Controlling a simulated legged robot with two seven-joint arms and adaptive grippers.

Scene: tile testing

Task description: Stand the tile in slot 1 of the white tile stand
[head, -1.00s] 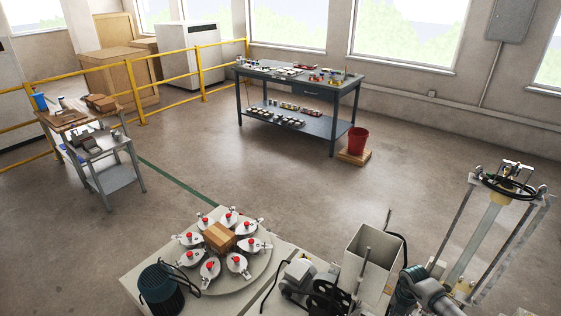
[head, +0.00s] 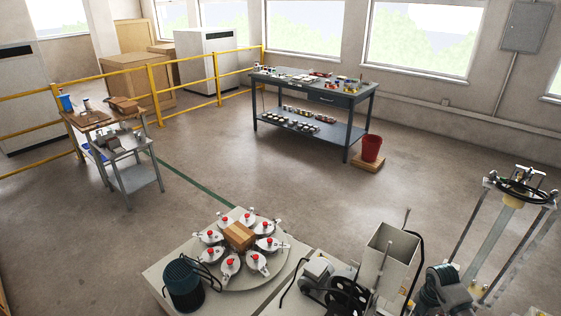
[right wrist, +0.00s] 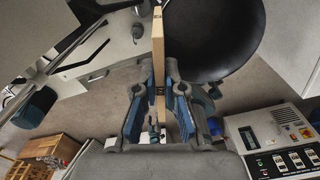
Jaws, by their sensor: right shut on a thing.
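My right gripper (right wrist: 159,88) shows in the right wrist view, with blue-padded fingers closed on a thin tan tile (right wrist: 158,45). The tile is seen nearly edge-on and stretches out past the fingertips. It lies in front of the edge of a big dark round shape. My left gripper is in neither view, and the right one does not show in the head view. I cannot make out the white tile stand or its slots in either view.
In the head view a blue-grey workbench (head: 354,101) with small items stands at the back, a red bucket (head: 372,148) beside it. A cart (head: 135,179) stands at left by yellow railing (head: 155,95). Machines, including a turntable (head: 238,281), fill the front. Open floor lies between.

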